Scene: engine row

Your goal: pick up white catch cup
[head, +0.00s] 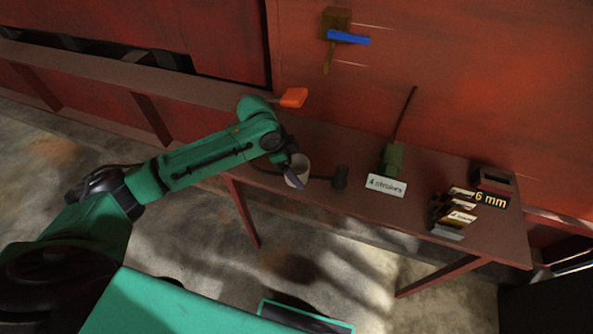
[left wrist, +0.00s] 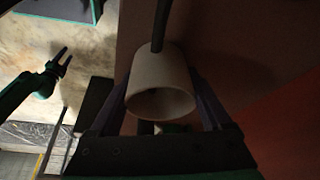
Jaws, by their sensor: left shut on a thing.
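The white catch cup (head: 303,163) is at the front edge of the reddish-brown bench, at the end of my left arm. My left gripper (head: 294,178) is shut on it. In the left wrist view the cup (left wrist: 157,68) sits between the two fingers of the left gripper (left wrist: 163,92), its dark mouth toward the camera. I cannot tell whether the cup touches the bench. My right gripper (left wrist: 62,60) shows small at the left of the left wrist view, its fingers apart and empty.
A dark mallet-like tool (head: 340,177) lies right of the cup. An orange piece (head: 293,97) is behind my arm. A dark rod (left wrist: 160,25) crosses by the cup.

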